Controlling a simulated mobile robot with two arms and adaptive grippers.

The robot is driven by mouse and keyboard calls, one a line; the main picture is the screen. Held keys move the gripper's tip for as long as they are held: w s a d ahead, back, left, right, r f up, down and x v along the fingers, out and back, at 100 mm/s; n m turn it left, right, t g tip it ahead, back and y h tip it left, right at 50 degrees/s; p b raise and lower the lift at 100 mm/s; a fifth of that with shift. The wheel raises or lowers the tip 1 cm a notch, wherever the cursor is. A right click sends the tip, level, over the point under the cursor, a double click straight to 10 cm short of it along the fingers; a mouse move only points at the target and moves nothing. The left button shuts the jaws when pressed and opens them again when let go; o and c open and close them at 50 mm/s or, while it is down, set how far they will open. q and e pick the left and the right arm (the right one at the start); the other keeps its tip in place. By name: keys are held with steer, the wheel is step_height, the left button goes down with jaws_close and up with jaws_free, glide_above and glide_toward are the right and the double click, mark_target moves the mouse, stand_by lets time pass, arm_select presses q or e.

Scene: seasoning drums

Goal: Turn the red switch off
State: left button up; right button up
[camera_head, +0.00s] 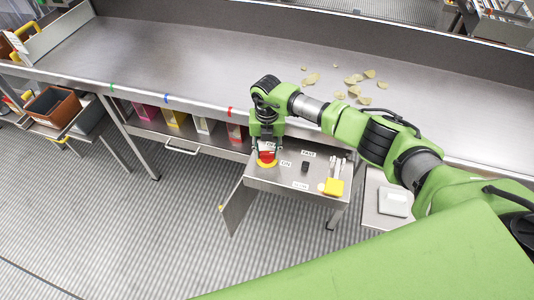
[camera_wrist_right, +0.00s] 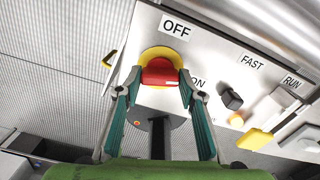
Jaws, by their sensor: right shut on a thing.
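The red switch (camera_head: 268,152) sits on a yellow round base (camera_head: 266,162) at the left of the control panel (camera_head: 268,178). The red switch (camera_wrist_right: 160,74) also shows in the right wrist view, between the two fingers of my right gripper (camera_wrist_right: 160,84). The gripper is shut on its sides. An OFF label (camera_wrist_right: 176,29) is beside the base, and an ON label (camera_wrist_right: 197,82) is near the right finger. The fingers partly hide the switch's sides, and I cannot tell which label it points to. My left gripper is not in view.
A black knob (camera_wrist_right: 231,99) and a yellow lever switch (camera_wrist_right: 254,139) are on the same panel, with FAST and RUN labels. An open metal door (camera_head: 236,207) hangs at the panel's left. Chips (camera_head: 354,90) lie on the steel counter (camera_head: 190,60) above.

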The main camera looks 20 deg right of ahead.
steer(key=shift+w+f+n+b, duration=0.1)
steer(key=shift+f+n+b, duration=0.15)
steer(key=shift+n+b, duration=0.65)
steer(key=n+b, duration=0.8)
steer(key=n, duration=0.1)
steer(key=shift+r+n+b, duration=0.15)
steer(key=shift+n+b, duration=0.75)
steer(key=shift+n, duration=0.1)
steer(key=shift+r+n+b, duration=0.1)
steer(key=shift+n+b, duration=0.75)
steer(key=shift+n, duration=0.15)
steer(key=o, duration=1.1)
